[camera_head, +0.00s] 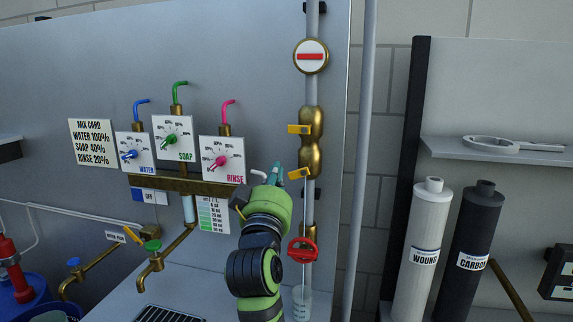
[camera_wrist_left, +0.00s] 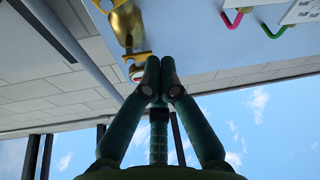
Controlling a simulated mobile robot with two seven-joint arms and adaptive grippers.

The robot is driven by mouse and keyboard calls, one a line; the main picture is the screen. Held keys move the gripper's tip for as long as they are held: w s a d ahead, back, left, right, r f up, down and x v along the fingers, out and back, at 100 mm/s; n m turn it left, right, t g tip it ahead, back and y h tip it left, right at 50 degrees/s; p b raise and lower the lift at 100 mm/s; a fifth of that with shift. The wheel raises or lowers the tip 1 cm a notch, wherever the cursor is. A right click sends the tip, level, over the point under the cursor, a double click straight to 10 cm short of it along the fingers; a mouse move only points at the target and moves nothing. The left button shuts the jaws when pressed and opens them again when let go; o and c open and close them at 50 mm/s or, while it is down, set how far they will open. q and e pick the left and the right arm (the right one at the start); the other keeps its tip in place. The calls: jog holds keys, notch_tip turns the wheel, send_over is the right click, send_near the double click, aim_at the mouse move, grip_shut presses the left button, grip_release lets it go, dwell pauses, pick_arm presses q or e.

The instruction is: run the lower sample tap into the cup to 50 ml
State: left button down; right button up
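The lower sample tap has a yellow lever (camera_head: 299,173) on the brass fitting of the vertical pipe. A similar upper yellow lever (camera_head: 299,129) sits above it. My left gripper (camera_head: 276,172) is just left of the lower lever; contact cannot be told. In the left wrist view, the fingertips (camera_wrist_left: 159,75) are together, with nothing visible between them, close to a yellow lever (camera_wrist_left: 138,56). A clear cup with markings (camera_head: 302,306) stands below, under the red handwheel (camera_head: 302,250). A thin pale line runs down from the lower tap toward the cup. The liquid level is too small to read. My right gripper is out of view.
Soap, water and rinse dials (camera_head: 172,138) are on the panel to the left, with brass taps (camera_head: 155,262) below. A white filter (camera_head: 430,250) and a dark filter (camera_head: 468,255) stand to the right. A wrench (camera_head: 497,144) lies on the shelf.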

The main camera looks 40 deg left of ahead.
aim_at(299, 173)
pick_arm(q)
jog(key=s+a+r+p+x, duration=0.1)
jog(key=p+x, duration=0.2)
jog(key=x, duration=0.5)
notch_tip(299, 173, down, 6)
jog(key=d, duration=0.2)
jog(key=shift+w+d, duration=0.3)
jog(key=shift+w, duration=0.05)
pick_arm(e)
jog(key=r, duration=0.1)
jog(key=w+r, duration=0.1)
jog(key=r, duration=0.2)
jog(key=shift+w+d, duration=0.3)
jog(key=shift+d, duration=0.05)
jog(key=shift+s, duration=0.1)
